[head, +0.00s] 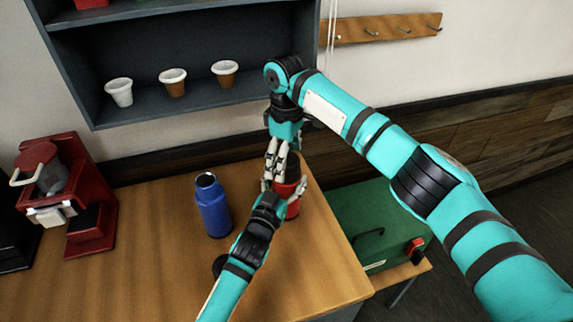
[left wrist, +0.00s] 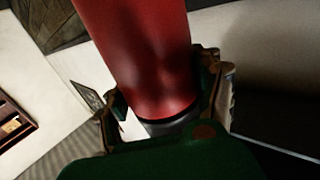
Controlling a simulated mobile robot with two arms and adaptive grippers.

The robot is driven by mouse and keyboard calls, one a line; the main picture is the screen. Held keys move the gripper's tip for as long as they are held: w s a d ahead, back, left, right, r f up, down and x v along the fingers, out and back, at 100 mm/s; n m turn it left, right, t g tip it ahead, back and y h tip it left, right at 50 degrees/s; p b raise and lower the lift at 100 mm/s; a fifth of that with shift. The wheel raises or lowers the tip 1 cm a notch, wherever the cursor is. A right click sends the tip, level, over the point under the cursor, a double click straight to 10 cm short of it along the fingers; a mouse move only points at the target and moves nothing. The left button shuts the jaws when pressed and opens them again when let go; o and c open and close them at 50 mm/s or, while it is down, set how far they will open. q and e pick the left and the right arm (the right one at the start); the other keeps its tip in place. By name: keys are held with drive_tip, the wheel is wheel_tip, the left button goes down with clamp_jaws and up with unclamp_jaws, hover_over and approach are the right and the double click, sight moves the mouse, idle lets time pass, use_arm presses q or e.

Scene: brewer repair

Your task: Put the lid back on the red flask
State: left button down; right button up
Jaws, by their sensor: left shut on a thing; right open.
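The red flask (head: 293,210) stands upright near the right end of the wooden table. My left gripper (head: 283,188) is shut on the flask's side; in the left wrist view the flask (left wrist: 140,55) fills the space between the fingers, with a dark band at its lower end. My right gripper (head: 276,162) is open, pointing down at the flask's top from above and slightly left. The fingers partly hide the flask's top, so I cannot tell whether a lid sits there. A dark round object (head: 219,266) lies partly behind my left arm; I cannot tell whether it is a lid.
A blue flask (head: 213,208) stands open-topped to the left. A red brewer (head: 88,205) is at the far left. A shelf (head: 190,103) with several cups is behind. A green case (head: 375,215) stands lower, right of the wooden table (head: 160,255). The table's front is mostly clear.

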sight(286, 189)
drive_tip(key=shift+r, duration=0.85)
drive_tip(key=shift+c, duration=0.8)
wheel_tip(286, 189, up, 4)
drive_tip(key=shift+f, duration=0.25)
drive_tip(key=shift+f, duration=0.1)
drive_tip(key=shift+f, duration=3.95)
drive_tip(key=shift+c, duration=0.4)
drive_tip(key=c, duration=1.1)
drive_tip(key=o, duration=1.3)
